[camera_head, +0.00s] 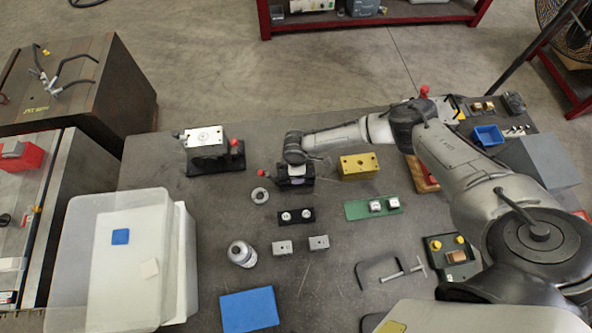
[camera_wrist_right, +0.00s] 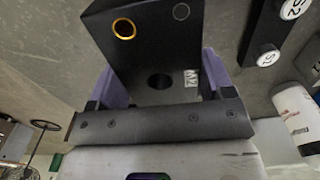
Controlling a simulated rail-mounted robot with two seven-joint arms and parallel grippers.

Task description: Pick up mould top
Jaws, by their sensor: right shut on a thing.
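My right gripper (camera_head: 294,158) reaches down over a dark mould block (camera_head: 293,183) at the middle of the bench. In the right wrist view the gripper's purple fingers (camera_wrist_right: 160,88) are shut on both sides of this dark block (camera_wrist_right: 148,52), which I take as the mould top. Its face shows a gold-rimmed hole, a silver-rimmed hole, a dark central hole and a white label. Whether it is clear of what lies beneath, I cannot tell. My left gripper is in neither view.
A yellow block (camera_head: 359,166) stands close right of the held block. A silver-topped mould (camera_head: 205,138) is at left. A plastic bin (camera_head: 183,250) stands at left.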

